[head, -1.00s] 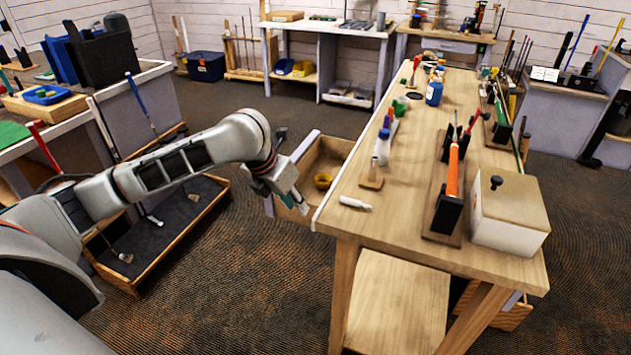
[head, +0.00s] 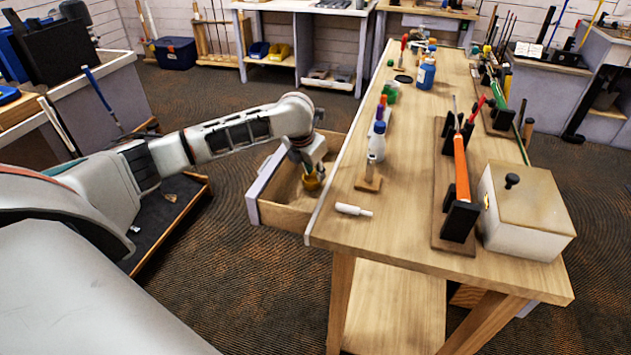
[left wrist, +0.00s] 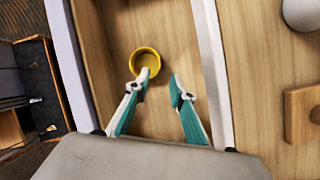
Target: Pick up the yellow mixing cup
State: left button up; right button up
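The yellow mixing cup (left wrist: 146,55) stands in the open wooden drawer (left wrist: 108,60) in the left wrist view. In the head view the cup (head: 312,184) shows inside the drawer (head: 283,213), partly covered by my gripper. My left gripper (left wrist: 159,77) is open, with its two teal fingers apart. In the wrist view its left fingertip overlaps the cup's lower edge, and its right fingertip is off to the cup's right. I cannot tell whether a finger touches the cup. My right gripper is not in view.
The workbench (head: 400,215) is right of the drawer. On it are a white tube (head: 353,210), a white bottle (head: 377,142), a wooden block (head: 368,178), a club stand with an orange grip (head: 461,170) and a box (head: 525,210). The drawer walls stand close around my gripper.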

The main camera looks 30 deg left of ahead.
aim_at(319, 186)
pick_arm(q)
jog(key=x, duration=0.3)
jog(key=b+x, duration=0.1)
jog(key=x, duration=0.2)
jog(key=shift+w+a+f, duration=0.15)
jog(key=shift+a, duration=0.1)
grip_shut()
